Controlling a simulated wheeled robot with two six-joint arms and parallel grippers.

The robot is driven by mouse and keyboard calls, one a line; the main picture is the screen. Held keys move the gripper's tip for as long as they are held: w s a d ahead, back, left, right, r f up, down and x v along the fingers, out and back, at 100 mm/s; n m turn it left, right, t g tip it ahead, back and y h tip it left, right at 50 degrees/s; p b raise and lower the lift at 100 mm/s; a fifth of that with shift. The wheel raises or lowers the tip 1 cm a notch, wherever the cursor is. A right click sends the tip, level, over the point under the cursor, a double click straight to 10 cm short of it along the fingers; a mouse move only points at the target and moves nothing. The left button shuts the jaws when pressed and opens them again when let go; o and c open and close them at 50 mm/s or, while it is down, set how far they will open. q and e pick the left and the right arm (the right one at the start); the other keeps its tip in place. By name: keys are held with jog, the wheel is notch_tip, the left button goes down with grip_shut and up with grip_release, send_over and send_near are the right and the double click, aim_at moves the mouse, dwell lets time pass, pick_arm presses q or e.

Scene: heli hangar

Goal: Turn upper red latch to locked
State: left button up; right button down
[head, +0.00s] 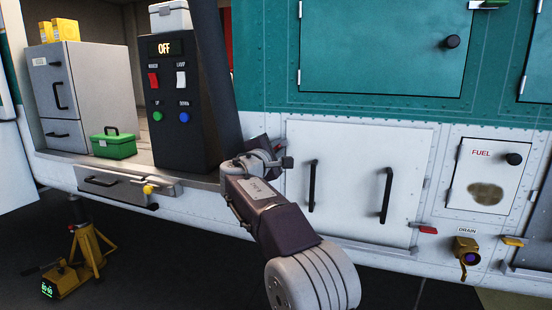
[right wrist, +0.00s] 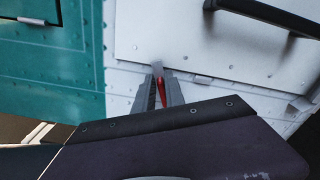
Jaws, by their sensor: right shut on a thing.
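The upper red latch (right wrist: 162,91) sits at the edge of the white door panel (head: 345,150). In the right wrist view my right gripper (right wrist: 160,88) has its two grey fingers closed around the latch, and only a red strip shows between them. In the head view my right arm reaches to the panel's upper left corner, where the wrist hides most of the latch. I cannot tell whether the latch stands at locked. My left gripper is not in view.
The panel has two black handles (head: 312,186). A second red latch (head: 428,229) is at its lower right. A fuel door (head: 482,177) and drain valve (head: 466,251) are further right. A dark control box (head: 178,135) marked OFF and a green case (head: 113,144) stand left.

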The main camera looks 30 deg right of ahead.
jog(key=shift+f+m+b, duration=0.25)
jog(key=shift+m+b, duration=0.6)
jog(key=shift+m, duration=0.3)
jog(key=shift+f+m+b, duration=0.25)
jog(key=shift+m+b, duration=0.6)
jog(key=shift+m, duration=0.3)
jog(key=c, duration=1.5)
grip_release()
jog(key=shift+s, duration=0.1)
jog(key=b+v, duration=0.1)
jog(key=v, duration=0.8)
